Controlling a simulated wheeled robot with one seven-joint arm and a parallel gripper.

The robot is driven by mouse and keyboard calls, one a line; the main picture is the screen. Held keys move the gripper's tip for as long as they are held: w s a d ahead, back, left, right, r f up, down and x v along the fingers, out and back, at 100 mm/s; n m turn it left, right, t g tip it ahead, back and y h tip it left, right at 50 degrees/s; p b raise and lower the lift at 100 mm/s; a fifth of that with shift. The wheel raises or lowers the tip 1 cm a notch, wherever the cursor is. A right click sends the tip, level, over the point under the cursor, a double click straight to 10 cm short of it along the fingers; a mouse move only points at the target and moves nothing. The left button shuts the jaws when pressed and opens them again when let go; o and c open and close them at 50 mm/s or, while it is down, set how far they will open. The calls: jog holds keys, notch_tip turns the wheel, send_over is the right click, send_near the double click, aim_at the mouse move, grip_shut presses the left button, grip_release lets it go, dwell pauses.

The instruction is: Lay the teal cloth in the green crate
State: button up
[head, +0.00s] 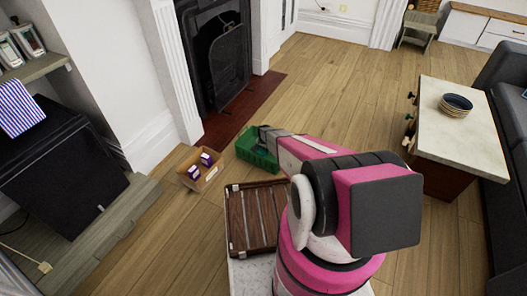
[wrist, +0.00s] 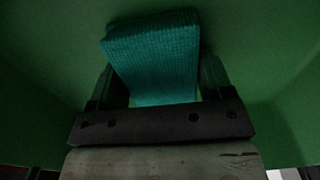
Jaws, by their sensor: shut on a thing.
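The green crate (head: 256,154) stands on the wooden floor in front of the hearth, in the middle of the head view. My gripper (head: 266,136) reaches down into it, and my arm hides part of the crate. In the wrist view, green crate walls (wrist: 270,50) surround my gripper (wrist: 158,85). The teal cloth (wrist: 155,60) is a textured piece between the two fingers, and the gripper is shut on it. The cloth is inside the crate's walls. I cannot tell whether it touches the crate's floor. The cloth cannot be made out in the head view.
A cardboard box (head: 202,182) with purple packs stands left of the crate. A slatted brown tray (head: 257,215) lies close in front. A fireplace (head: 222,60) is behind, and a marble-topped table (head: 445,135) with stacked bowls (head: 456,104) is at right. Floor beyond the crate is clear.

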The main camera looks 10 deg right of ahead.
jog(key=o, duration=0.9)
jog(key=shift+r, duration=0.55)
notch_tip(320, 180, up, 11)
jog(key=s+r+n, duration=0.2)
jog(key=s+r, duration=1)
jog(key=r, duration=0.1)
jog(key=s+r+n, duration=0.3)
jog(key=s+r, duration=1)
jog(key=s+r+n, duration=0.3)
jog(key=s+r, duration=0.9)
jog(key=r, duration=0.1)
jog(key=shift+s+r, duration=0.1)
jog(key=shift+s, duration=0.05)
